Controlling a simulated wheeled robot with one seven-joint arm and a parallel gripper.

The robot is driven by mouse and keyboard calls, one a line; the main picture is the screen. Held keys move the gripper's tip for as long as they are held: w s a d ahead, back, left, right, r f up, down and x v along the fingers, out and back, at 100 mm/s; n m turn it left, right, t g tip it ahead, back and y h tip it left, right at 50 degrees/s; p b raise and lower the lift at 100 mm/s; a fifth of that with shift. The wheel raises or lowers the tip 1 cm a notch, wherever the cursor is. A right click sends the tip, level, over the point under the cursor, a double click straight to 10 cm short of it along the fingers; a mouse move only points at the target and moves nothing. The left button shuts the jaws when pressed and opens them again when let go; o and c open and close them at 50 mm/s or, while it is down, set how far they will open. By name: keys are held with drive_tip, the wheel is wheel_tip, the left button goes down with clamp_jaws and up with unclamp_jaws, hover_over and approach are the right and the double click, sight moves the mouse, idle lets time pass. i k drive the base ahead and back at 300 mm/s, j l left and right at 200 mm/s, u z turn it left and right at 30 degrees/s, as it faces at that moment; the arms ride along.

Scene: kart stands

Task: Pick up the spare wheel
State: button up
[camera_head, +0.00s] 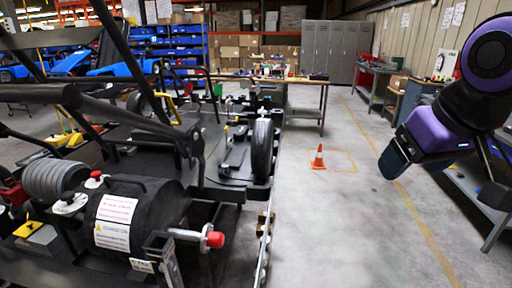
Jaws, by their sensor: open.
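A black wheel (262,149) stands upright at the right edge of the dark kart stand in the middle of the view. It is the clearest match for the spare wheel, and it is seen nearly edge-on. My gripper (442,180) hangs at the right on my purple and black arm, over the floor. Its fingers are spread apart with nothing between them. It is well to the right of the wheel and apart from it.
Kart parts, including a black cylinder (138,216) and a red-tipped rod (214,240), crowd the left. An orange cone (319,158) stands on the floor. A workbench (309,88) and grey lockers (335,52) are behind.

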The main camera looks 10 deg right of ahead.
sight(261, 153)
drive_tip(key=z, duration=0.8)
drive_tip(key=i+z, duration=0.15)
drive_tip(key=i, duration=1.25)
drive_tip(key=i+u, duration=0.1)
drive_tip(key=i, duration=0.7)
drive_tip(key=i+l+u, duration=0.15)
drive_tip(key=i, duration=0.6)
drive_tip(key=i+l+u, duration=0.1)
drive_tip(key=u, duration=1.25)
